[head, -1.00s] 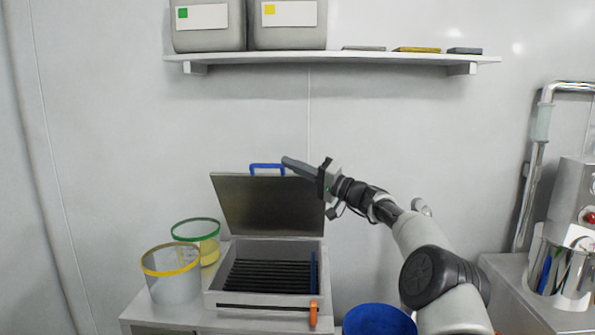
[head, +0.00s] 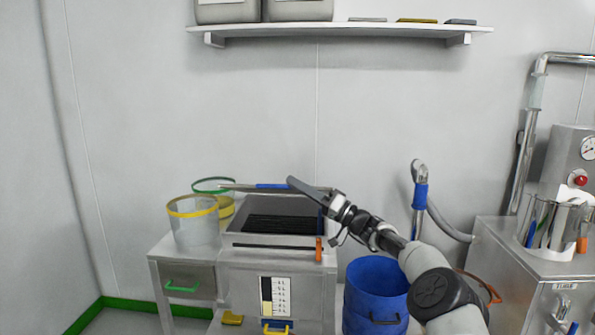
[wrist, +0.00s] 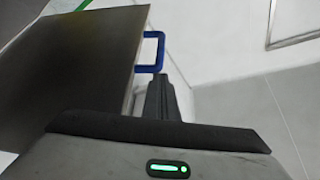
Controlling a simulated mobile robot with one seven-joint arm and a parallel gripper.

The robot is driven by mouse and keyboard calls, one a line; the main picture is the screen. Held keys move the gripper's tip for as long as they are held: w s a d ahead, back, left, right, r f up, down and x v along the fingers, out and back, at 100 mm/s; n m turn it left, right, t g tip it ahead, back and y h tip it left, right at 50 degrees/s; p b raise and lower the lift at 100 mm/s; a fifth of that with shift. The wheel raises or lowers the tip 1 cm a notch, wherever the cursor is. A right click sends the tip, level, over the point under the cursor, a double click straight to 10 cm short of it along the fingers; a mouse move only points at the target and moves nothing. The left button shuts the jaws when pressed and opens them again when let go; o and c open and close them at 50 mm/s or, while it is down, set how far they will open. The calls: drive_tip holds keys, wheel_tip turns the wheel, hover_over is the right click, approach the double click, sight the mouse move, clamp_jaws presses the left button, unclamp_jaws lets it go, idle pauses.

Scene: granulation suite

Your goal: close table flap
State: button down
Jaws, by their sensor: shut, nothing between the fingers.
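The table flap (head: 236,187) is a metal lid hinged over an open-topped metal box (head: 268,240) on the table. It now shows almost edge-on, partly lowered, with the dark slatted inside of the box still visible below it. Its blue handle (head: 273,186) is on its free edge. In the wrist view the flap (wrist: 75,75) is a broad dark plate on the left, with the blue handle (wrist: 160,52) at its right edge. My gripper (head: 291,181) is shut and empty, its tips by the handle's right end. I cannot tell if they touch.
A yellow-rimmed clear tub (head: 193,225) and a green-rimmed one (head: 212,186) stand left of the box. An orange handle (head: 319,250) is on the box's front right. A blue drum (head: 375,295) stands right of the table. A shelf (head: 345,29) runs above.

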wheel_tip(320, 180, down, 7)
drive_tip(key=s+n+g+y+b, duration=0.1)
drive_tip(key=s+n, duration=0.1)
drive_tip(key=n, duration=0.1)
drive_tip(key=shift+s+g, duration=0.2)
drive_tip(key=shift+g, duration=0.2)
drive_tip(key=shift+d, duration=0.1)
